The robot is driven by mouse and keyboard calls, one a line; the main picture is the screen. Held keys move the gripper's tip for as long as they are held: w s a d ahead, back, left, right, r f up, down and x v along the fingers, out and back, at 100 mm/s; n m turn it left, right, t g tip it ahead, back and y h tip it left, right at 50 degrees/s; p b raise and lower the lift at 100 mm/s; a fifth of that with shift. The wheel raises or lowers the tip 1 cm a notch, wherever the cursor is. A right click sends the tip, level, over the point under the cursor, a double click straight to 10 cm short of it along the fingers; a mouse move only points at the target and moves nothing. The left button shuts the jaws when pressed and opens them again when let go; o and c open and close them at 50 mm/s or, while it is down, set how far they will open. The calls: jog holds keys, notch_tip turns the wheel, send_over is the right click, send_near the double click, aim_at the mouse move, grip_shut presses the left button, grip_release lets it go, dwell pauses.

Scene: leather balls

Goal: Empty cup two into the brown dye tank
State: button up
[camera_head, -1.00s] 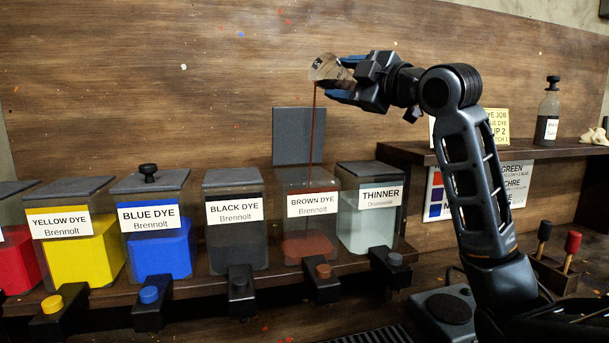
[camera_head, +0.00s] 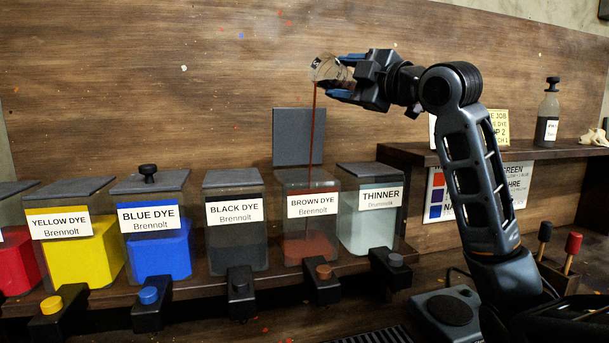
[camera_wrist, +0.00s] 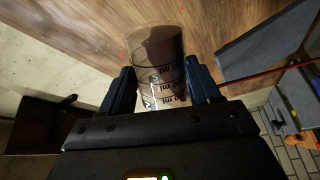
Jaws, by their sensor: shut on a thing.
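My gripper (camera_head: 345,80) is shut on a clear cup (camera_head: 324,68), high above the tanks. The cup is tilted with its mouth to the left, and a thin red-brown stream (camera_head: 314,130) falls from its rim. The stream runs down into the brown dye tank (camera_head: 308,245), whose lid (camera_head: 298,136) stands open behind it. Red-brown liquid lies low in that tank. In the wrist view the cup (camera_wrist: 156,55) sits between the two blue fingers of my gripper (camera_wrist: 158,88), with dark printed markings on its wall. A number on the cup cannot be read for sure.
The black dye tank (camera_head: 234,245) and the thinner tank (camera_head: 369,225) stand close on either side, lids shut. Blue (camera_head: 160,255) and yellow (camera_head: 85,250) tanks stand further left. A shelf (camera_head: 415,152) with a bottle (camera_head: 547,115) is at right.

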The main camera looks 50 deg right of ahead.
aim_at(335, 78)
jog(key=shift+r+n, duration=0.2)
jog(key=shift+n, duration=0.2)
dwell(0.6)
jog(key=shift+w+a+f+n+b, duration=0.1)
jog(key=shift+a+f+n+b, duration=0.1)
jog(key=shift+a+n+b, duration=0.4)
jog(key=shift+a+f+n+b, duration=0.25)
jog(key=shift+n+b, duration=0.15)
jog(key=shift+b, duration=0.35)
dwell(0.6)
jog(key=shift+a+r+n+y+b, duration=0.2)
jog(key=shift+r+n+y+b, duration=0.2)
jog(key=shift+n+b, duration=0.45)
dwell(1.1)
jog(key=shift+a+f+n, duration=0.1)
jog(key=shift+f+n, duration=0.1)
jog(key=shift+n, duration=0.25)
